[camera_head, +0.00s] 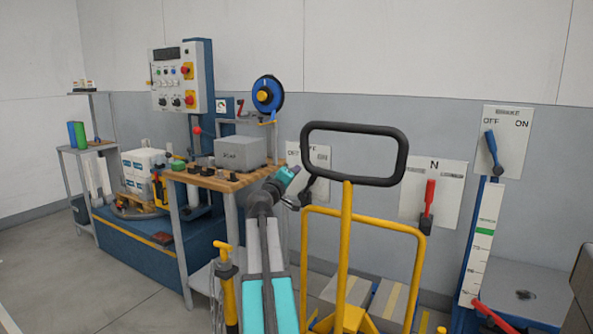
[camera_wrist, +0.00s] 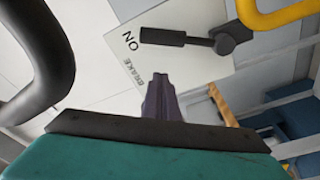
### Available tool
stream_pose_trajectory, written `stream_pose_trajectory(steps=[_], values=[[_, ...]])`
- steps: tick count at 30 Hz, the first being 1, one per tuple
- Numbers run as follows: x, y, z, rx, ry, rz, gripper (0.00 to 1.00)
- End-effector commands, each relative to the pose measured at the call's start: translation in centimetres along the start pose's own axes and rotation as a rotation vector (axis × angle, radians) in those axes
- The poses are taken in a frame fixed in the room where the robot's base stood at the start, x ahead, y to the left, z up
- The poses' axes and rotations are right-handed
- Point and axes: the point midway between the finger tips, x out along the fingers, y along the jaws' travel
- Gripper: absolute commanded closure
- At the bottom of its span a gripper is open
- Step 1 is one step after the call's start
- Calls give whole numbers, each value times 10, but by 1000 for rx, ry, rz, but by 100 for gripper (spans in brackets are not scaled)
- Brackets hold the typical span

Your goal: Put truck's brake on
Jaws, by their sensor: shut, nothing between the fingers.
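The brake plate (camera_wrist: 190,85) is white and reads BRAKE and ON in the wrist view, where it appears rotated. Its black lever (camera_wrist: 175,38) runs from a pivot block, with its handle end beside the word ON. In the head view the plate (camera_head: 322,162) is partly hidden behind the truck's black handle loop (camera_head: 352,127), and the lever's dark lower part (camera_head: 307,192) shows below. My gripper (camera_wrist: 160,78) is shut and empty, in front of the plate and apart from the lever in the picture. Its fingertips (camera_head: 296,169) are small and unclear in the head view.
The truck's yellow frame (camera_head: 345,255) stands close right of my arm. A workbench (camera_head: 225,182) with a grey box is at left. A red-lever plate (camera_head: 432,180) and a blue-lever OFF/ON plate (camera_head: 510,140) are on the right wall.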

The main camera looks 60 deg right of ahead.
Motion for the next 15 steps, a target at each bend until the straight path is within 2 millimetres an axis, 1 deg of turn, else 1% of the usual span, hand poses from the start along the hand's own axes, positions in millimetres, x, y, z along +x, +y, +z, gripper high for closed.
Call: stream_pose_trajectory(steps=[1, 3, 12, 15], values=[[-8, 0, 0, 0, 1, -1, 100], [-15, 0, 0, 0, 2, -1, 100], [-44, 0, -1, 0, 2, -1, 100], [-51, 0, -1, 0, 3, -1, 100]])
